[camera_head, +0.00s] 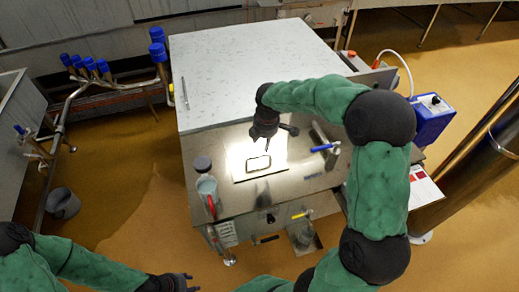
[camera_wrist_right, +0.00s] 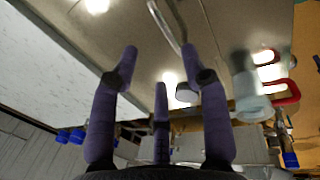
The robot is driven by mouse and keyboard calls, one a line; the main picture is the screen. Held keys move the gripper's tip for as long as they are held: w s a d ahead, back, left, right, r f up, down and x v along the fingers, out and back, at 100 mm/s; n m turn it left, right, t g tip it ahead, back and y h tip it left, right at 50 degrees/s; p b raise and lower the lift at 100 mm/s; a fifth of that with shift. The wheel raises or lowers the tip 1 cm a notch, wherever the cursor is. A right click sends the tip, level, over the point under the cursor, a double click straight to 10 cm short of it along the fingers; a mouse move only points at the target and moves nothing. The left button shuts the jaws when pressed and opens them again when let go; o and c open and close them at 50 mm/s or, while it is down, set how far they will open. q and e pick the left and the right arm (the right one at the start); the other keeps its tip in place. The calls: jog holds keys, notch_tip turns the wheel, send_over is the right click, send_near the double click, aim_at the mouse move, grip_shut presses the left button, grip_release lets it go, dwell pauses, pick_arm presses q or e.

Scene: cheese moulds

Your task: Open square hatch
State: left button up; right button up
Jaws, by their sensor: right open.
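The square hatch (camera_head: 240,150) is a bright, shiny panel in the metal worktop, with a dark line along its front edge. It lies flat. A looped metal handle (camera_head: 258,163) sits on it; in the right wrist view a curved metal bar (camera_wrist_right: 165,25) shows beyond my fingertips. My right gripper (camera_head: 267,145) hangs just above and behind the handle, fingers pointing down. In the right wrist view its fingers (camera_wrist_right: 160,65) are spread with nothing between them. My left gripper (camera_head: 182,283) is low at the bottom edge, away from the hatch; its fingers are too small to judge.
A jar with a red handle (camera_head: 208,190) stands left of the hatch; it also shows in the right wrist view (camera_wrist_right: 250,100). A blue-handled tool (camera_head: 325,147) lies to the right. Behind is a large pale top (camera_head: 250,65). A blue box (camera_head: 432,118) stands at right.

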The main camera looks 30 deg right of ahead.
jog(key=f+b, duration=0.1)
jog(key=f, duration=0.2)
jog(key=w+f+b, duration=0.1)
jog(key=f, duration=0.5)
jog(key=shift+w+d+f+b, duration=0.15)
jog(key=shift+w+d+b, duration=0.05)
jog(key=shift+w+b, duration=0.2)
grip_shut()
